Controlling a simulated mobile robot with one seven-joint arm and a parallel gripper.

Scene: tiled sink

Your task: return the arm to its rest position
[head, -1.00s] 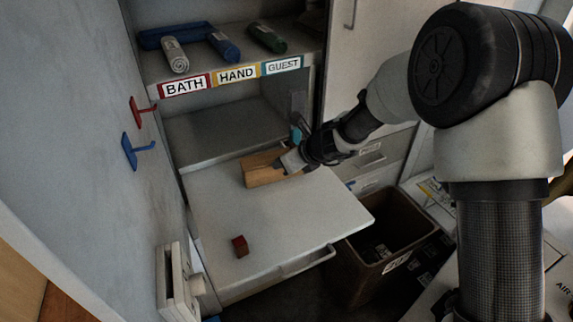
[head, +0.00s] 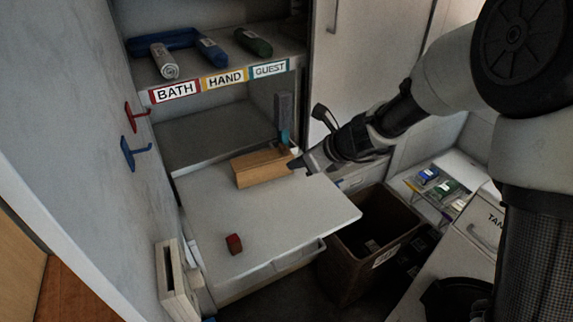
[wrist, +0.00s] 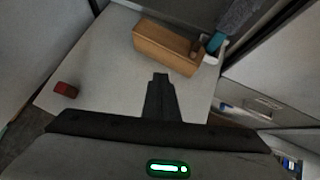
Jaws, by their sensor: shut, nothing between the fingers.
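My gripper (head: 299,165) is shut and empty. In the head view it hangs over the right side of the white pull-out surface (head: 290,225), just right of a wooden block (head: 262,168). My arm reaches in from the right. In the wrist view the closed fingers (wrist: 160,84) point at the white surface, and the wooden block (wrist: 167,46) lies beyond them, apart from the tips as far as I can tell.
A small red block (head: 234,243) sits near the surface's front left. A brown bin (head: 370,245) stands on the floor to the right. Rolled towels lie on the labelled shelf (head: 222,80). Red (head: 137,115) and blue (head: 134,152) hooks stick out from the left wall.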

